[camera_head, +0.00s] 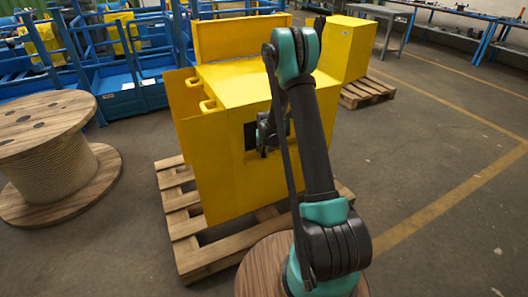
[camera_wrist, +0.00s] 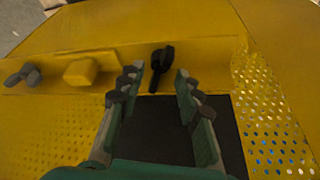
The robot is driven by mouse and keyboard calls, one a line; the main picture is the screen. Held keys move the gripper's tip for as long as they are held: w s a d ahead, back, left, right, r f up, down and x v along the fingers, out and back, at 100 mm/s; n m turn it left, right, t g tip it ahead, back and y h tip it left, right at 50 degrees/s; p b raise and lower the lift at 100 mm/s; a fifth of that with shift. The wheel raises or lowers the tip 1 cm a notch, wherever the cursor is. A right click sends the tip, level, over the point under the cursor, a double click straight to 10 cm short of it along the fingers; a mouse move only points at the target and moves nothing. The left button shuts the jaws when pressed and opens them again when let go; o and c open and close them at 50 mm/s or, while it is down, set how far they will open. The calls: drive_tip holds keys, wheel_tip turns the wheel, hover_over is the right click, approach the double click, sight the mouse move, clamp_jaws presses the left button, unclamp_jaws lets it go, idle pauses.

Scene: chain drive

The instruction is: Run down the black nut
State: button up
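A black nut (camera_wrist: 161,60) with wing-like lobes and a dark stem below it shows in the wrist view, at the upper edge of a dark square opening or panel (camera_wrist: 170,130). My gripper (camera_wrist: 160,75) is open, with one finger on each side of the nut and a visible gap on both sides. I cannot tell how far the nut is in depth from the fingertips. In the head view my gripper (camera_head: 267,134) is at the front of the yellow machine (camera_head: 222,165), by its dark square. The nut cannot be made out there.
In the wrist view a dark grey winged knob (camera_wrist: 22,76) and a yellow block (camera_wrist: 80,71) sit left of the nut. Perforated yellow panels (camera_wrist: 268,115) flank the dark square. The machine stands on a wooden pallet (camera_head: 190,262); a cable reel (camera_head: 50,160) stands left.

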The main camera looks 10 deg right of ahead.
drive_tip(key=shift+w+f, duration=0.15)
drive_tip(key=shift+f, duration=0.3)
clamp_jaws()
drive_tip(key=shift+m, duration=0.3)
unclamp_jaws()
idle(0.4)
